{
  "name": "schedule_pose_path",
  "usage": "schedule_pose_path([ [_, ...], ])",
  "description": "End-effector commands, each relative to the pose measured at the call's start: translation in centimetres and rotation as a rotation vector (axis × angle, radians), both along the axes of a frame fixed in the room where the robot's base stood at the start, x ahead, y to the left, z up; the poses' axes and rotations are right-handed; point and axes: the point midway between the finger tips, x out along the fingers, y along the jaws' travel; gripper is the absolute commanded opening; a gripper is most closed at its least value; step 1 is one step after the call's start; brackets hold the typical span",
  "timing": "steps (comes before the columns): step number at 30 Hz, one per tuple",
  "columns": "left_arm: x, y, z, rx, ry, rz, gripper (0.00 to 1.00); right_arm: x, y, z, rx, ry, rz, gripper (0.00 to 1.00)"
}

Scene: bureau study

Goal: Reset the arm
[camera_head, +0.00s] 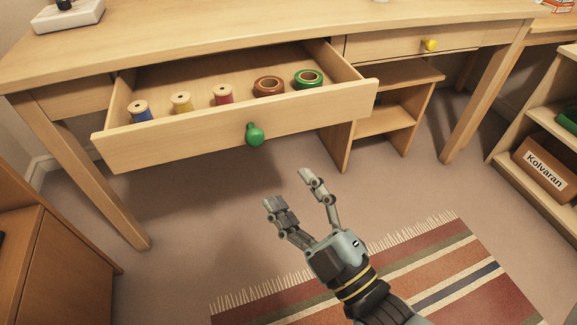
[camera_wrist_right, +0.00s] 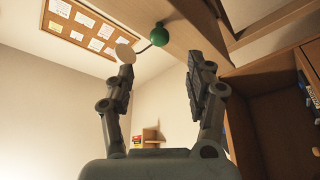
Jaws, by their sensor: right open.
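My right gripper (camera_head: 289,190) is open and empty, in front of and below the open desk drawer (camera_head: 190,148). Its fingers point up toward the drawer's round green knob (camera_head: 255,134) and are apart from it. In the right wrist view the two spread fingers (camera_wrist_right: 160,85) show with nothing between them, and the green knob (camera_wrist_right: 158,36) is beyond them. The drawer holds three thread spools, blue (camera_head: 142,115), yellow (camera_head: 182,104) and red (camera_head: 223,96), and a brown tape roll (camera_head: 268,87) and a green tape roll (camera_head: 308,79). My left gripper is not in view.
The desk (camera_head: 240,28) spans the top, with a shut drawer with a yellow knob (camera_head: 430,45) at right. A shelf with a box labelled Kolvaran (camera_head: 545,170) stands at right, a wooden cabinet (camera_head: 60,265) at lower left. A striped rug (camera_head: 450,270) lies below.

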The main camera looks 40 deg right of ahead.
Motion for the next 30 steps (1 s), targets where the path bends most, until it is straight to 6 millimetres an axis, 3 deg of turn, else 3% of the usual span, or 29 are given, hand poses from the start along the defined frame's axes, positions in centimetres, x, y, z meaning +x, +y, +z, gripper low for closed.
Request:
schedule_pose_path([
  [7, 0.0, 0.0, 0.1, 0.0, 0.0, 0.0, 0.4, 0.1, 0.0, 0.1, 0.0, -0.001, 0.0, 0.55],
  [11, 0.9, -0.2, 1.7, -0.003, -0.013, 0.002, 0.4, 0.9, -0.5, 1.9, -0.017, -0.014, 0.013, 0.55],
  [14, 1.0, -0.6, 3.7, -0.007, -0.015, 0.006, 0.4, 0.4, -1.6, -2.7, -0.012, 0.174, 0.041, 0.55],
  [16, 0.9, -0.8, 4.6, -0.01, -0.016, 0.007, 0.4, -1.0, -2.8, -7.9, 0.039, 0.375, 0.05, 0.55],
  [20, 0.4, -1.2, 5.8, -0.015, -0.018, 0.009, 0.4, -6.4, -5.6, -17.3, 0.178, 0.763, 0.005, 0.55],
  [24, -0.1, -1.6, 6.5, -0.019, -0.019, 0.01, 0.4, -15.2, -8.7, -24.8, 0.336, 1.142, -0.13, 0.55],
  [27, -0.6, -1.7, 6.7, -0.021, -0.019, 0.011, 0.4, -22.0, -10.5, -28.1, 0.44, 1.362, -0.262, 0.55],
  [30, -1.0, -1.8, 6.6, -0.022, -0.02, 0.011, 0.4, -27.8, -11.4, -29.9, 0.528, 1.524, -0.392, 0.55],
])
